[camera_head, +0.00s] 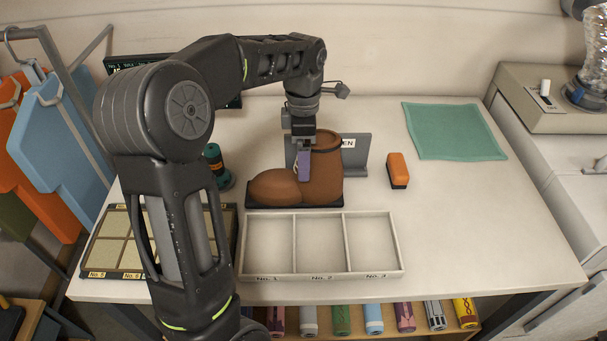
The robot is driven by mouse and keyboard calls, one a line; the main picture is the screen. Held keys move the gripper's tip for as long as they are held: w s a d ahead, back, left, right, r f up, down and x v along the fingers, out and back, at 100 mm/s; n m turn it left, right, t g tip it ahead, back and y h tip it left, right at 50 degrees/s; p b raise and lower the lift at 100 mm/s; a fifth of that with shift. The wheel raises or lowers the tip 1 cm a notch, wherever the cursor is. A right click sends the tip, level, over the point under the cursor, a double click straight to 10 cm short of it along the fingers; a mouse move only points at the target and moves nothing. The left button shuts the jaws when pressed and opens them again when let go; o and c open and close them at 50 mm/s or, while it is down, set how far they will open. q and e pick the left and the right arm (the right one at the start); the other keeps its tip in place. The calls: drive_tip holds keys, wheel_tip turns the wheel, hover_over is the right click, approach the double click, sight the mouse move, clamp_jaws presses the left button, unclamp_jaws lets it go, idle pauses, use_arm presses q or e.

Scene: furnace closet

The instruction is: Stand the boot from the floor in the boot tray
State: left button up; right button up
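My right gripper is not in view.
A white three-compartment box (398,243) lies in front of the boot, empty. A grey sign (358,152) stands behind it. An orange block (398,170) and green cloth (453,131) lie right. A dark green spool (214,164) stands left. The table's right front is clear.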

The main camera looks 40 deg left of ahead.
use_arm(q)
drive_tip(key=shift+f, duration=0.3)
idle(0.4)
clamp_jaws()
idle(0.8)
